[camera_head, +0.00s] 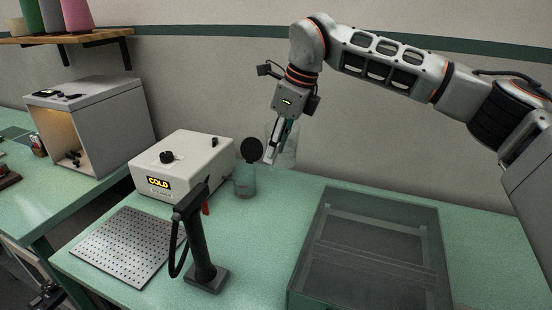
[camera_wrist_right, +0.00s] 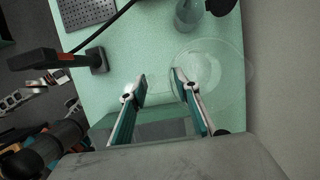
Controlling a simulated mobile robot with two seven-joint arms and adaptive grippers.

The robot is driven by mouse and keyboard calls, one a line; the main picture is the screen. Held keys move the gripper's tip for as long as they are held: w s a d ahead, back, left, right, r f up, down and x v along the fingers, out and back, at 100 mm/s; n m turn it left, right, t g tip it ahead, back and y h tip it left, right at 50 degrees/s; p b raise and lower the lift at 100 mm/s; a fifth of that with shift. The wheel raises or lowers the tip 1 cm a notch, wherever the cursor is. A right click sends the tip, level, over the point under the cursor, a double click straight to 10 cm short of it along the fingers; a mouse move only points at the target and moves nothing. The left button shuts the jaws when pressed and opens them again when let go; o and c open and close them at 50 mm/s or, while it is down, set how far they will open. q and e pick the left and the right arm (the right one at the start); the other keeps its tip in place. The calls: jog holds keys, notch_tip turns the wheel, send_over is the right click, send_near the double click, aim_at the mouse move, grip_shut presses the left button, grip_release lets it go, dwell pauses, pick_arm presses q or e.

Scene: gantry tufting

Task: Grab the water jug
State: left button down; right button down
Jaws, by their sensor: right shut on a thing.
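The water jug (camera_head: 288,150) is a clear, see-through vessel near the wall behind the bench. In the right wrist view its round outline (camera_wrist_right: 232,72) shows to the right of the fingers. My right gripper (camera_head: 271,154) reaches down at the jug's left side and is shut on it. In the wrist view the right gripper's two fingers (camera_wrist_right: 158,82) have a gap between them, with one fingertip overlapping the jug's outline. Which part of the jug is gripped is hard to tell. What looks like my left gripper (camera_head: 45,297) shows partly at the lower left, its jaws unclear.
A small bottle with a round black top (camera_head: 245,182) stands just left of the jug. A white box marked COLD (camera_head: 205,150), a black stand (camera_head: 200,250), a perforated plate (camera_head: 125,245) and a clear, dark-looking bin (camera_head: 375,255) occupy the green bench (camera_head: 255,255).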

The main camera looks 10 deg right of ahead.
jog(key=shift+r, duration=1.45)
dwell(1.6)
dwell(0.5)
